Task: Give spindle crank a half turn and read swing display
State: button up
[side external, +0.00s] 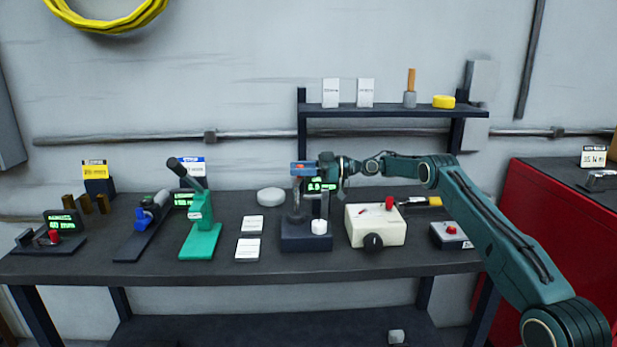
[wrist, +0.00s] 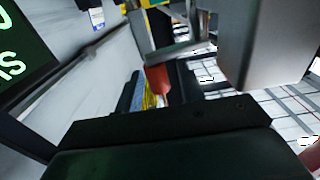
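The spindle device stands mid-bench on a dark navy base (side external: 306,238) with an upright post (side external: 297,203) and a white knob (side external: 319,227). My gripper (side external: 304,168) is at the top of the post, reaching in from the right. In the wrist view, a red handle (wrist: 157,79), apparently the crank's, lies between the two dark fingers of my gripper (wrist: 160,88); whether both fingers touch it is unclear. A green-lit display (side external: 318,187) sits behind the post, partly hidden. A cropped part of a display (wrist: 22,55) fills the wrist view's upper left, its reading incomplete.
A cream box (side external: 376,224) with a black knob and a red-button box (side external: 451,235) stand to the right. A green lever press (side external: 200,222) and white cards (side external: 248,248) are to the left. A shelf (side external: 390,111) rises behind. The bench's front strip is clear.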

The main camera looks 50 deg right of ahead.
jog(key=shift+s+d+m+t+h, duration=0.1)
jog(key=shift+s+m+t+h, duration=0.15)
jog(key=shift+m+t+h, duration=0.45)
jog(key=shift+s+d+m+t+h, duration=0.1)
jog(key=shift+s+m+t+h, duration=0.1)
jog(key=shift+m+t+h, duration=0.45)
jog(key=shift+s+m+t+h, duration=0.25)
jog(key=shift+m+h, duration=0.2)
jog(key=shift+h, duration=0.6)
jog(key=s+d+m+t+h, duration=0.1)
jog(key=s+d+h, duration=0.25)
jog(key=s, duration=1.05)
jog(key=w+r+n+g+y, duration=0.1)
jog(key=w+r+n+y, duration=0.1)
jog(key=r+n, duration=0.4)
jog(key=w+r+n+y, duration=0.2)
jog(key=w+r+n, duration=0.2)
jog(key=r+n, duration=0.3)
jog(key=w+a+r+n+g+y, duration=0.1)
jog(key=w+r+n+y, duration=0.1)
jog(key=r+n, duration=0.4)
jog(key=shift+w+r+n+g, duration=0.2)
jog(key=shift+w+n+g, duration=0.1)
jog(key=shift+w+n, duration=0.65)
jog(key=shift+s, duration=0.1)
